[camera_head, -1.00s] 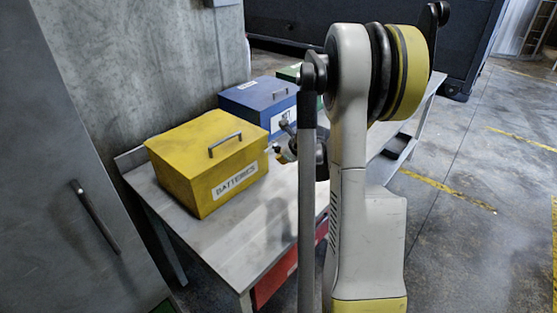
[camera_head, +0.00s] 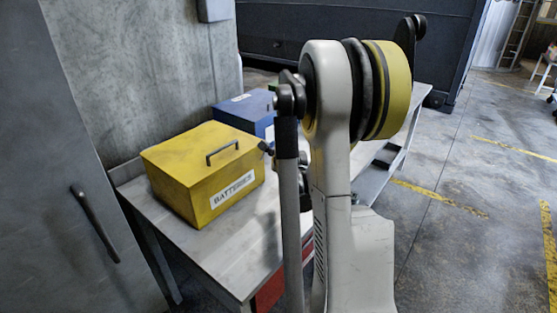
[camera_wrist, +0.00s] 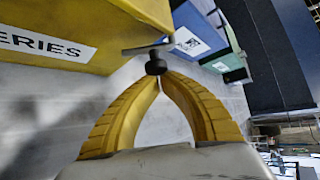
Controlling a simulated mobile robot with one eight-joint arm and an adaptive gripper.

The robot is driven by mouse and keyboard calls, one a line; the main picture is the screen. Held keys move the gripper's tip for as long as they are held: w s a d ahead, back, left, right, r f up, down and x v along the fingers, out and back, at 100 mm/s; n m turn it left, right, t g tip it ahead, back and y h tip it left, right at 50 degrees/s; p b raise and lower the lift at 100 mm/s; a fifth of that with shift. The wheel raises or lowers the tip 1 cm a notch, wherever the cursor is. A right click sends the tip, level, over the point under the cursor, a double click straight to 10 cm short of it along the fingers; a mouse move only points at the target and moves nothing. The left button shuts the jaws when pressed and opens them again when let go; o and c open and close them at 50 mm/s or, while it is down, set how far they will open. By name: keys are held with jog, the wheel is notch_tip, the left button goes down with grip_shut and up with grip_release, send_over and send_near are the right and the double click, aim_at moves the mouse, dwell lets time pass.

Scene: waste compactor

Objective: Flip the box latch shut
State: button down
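The yellow box (camera_head: 185,190), labelled BATTERIES, stands on the grey table with its lid down. Its latch (camera_head: 266,148) sticks out from the right side, tipped with a dark knob. In the wrist view, the latch's metal lever and dark knob (camera_wrist: 156,65) are beside the box (camera_wrist: 110,22). My gripper (camera_wrist: 160,82) has its yellow fingers curved together, with the tips meeting just at the knob. I cannot tell whether they touch it. In the head view my arm hides most of the gripper.
A blue box (camera_head: 246,110) stands behind the yellow one, and a green box (camera_wrist: 226,62) is beyond it. The grey table (camera_head: 225,235) has bare space in front of the yellow box. A concrete wall (camera_head: 130,75) and grey cabinet (camera_head: 50,170) are at left.

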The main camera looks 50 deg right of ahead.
jog(key=shift+a+r, duration=0.2)
jog(key=shift+r, duration=0.05)
jog(key=shift+a+r, duration=0.2)
jog(key=shift+r, duration=0.1)
jog(key=shift+a+r, duration=0.35)
jog(key=shift+a, duration=0.15)
dwell(0.4)
dwell(0.5)
jog(key=s+a+p, duration=0.2)
jog(key=s+a, duration=0.1)
jog(key=s, duration=0.4)
jog(key=shift+s+f, duration=0.3)
jog(key=shift+s, duration=0.05)
